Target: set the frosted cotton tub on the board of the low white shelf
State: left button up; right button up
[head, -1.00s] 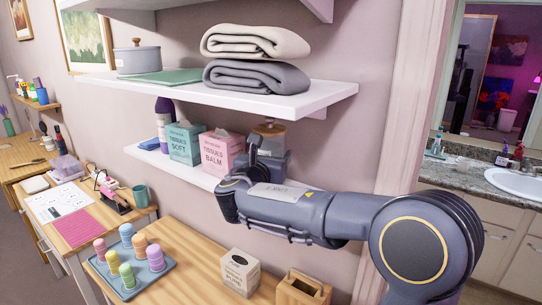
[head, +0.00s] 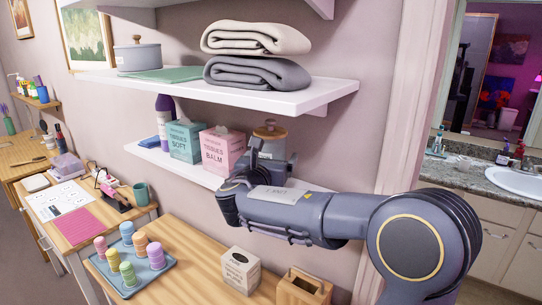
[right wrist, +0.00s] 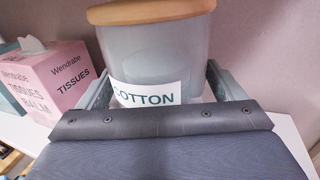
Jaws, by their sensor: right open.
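The frosted cotton tub (right wrist: 150,60), with a wooden lid and a COTTON label, stands upright at the right part of the low white shelf (head: 205,178). Its lid also shows in the head view (head: 269,131), with most of its body hidden behind my right gripper. My right gripper (right wrist: 160,88) is open, with one finger on each side of the tub. The tub's base is hidden by the gripper body, so its contact with the board cannot be seen fully. My left gripper is not in view.
A pink tissue box (head: 222,150) stands close left of the tub, then a teal tissue box (head: 185,142) and a purple bottle (head: 164,120). An upper shelf (head: 300,101) with folded towels (head: 257,75) hangs above. A wooden table (head: 190,240) with a tissue box (head: 240,270) lies below.

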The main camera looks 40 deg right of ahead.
jog(key=shift+r, duration=0.3)
jog(key=shift+s+a+f, duration=0.1)
jog(key=shift+a, duration=0.2)
jog(key=b+v, duration=0.1)
jog(key=v, duration=1)
jog(key=shift+s, duration=0.25)
jog(key=shift+a, duration=0.1)
